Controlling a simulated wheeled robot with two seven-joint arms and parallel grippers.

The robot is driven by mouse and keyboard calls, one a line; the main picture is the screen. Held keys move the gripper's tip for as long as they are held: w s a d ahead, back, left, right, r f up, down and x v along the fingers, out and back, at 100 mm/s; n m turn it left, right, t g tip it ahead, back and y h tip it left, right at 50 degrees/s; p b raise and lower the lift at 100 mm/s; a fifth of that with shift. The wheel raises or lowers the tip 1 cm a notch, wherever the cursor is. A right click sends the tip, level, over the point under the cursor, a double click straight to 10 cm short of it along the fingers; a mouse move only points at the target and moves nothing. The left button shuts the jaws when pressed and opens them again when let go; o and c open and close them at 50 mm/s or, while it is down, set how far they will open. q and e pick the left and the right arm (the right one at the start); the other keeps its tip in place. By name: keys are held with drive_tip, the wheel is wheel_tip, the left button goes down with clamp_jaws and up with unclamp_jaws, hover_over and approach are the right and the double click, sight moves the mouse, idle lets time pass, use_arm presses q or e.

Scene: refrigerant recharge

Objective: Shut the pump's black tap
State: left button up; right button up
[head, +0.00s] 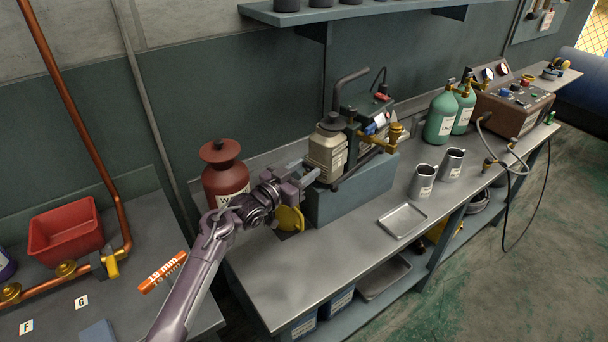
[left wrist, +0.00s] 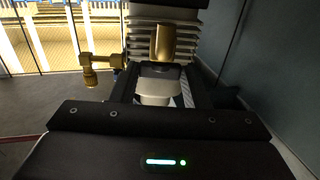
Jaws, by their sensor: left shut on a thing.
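The pump (head: 326,152) has a pale ribbed body and black and brass fittings. It stands on a blue-grey block on the bench. My left gripper (head: 308,174) reaches in from the left and is at the pump's near left end. It is shut on a part there, which I take to be the black tap; the fingers largely hide it, so its turn position cannot be told. In the left wrist view, the pump's ribbed body (left wrist: 165,14) and a brass cylinder (left wrist: 163,42) are just ahead of the fingers. My right gripper is out of view.
A dark red bottle (head: 226,180) stands close behind my left wrist. A brass elbow fitting (left wrist: 100,62) sticks out left of the fingers in the wrist view. A shallow metal tray (head: 403,220), metal cups (head: 423,182) and green cylinders (head: 440,118) stand to the right.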

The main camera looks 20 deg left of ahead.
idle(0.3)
use_arm(q)
drive_tip(key=o, duration=1)
drive_tip(key=shift+s+a+f, duration=0.15)
drive_tip(key=shift+s+a, duration=0.05)
drive_tip(key=shift+s, duration=0.1)
drive_tip(key=b+v, duration=0.2)
drive_tip(key=v, duration=0.5)
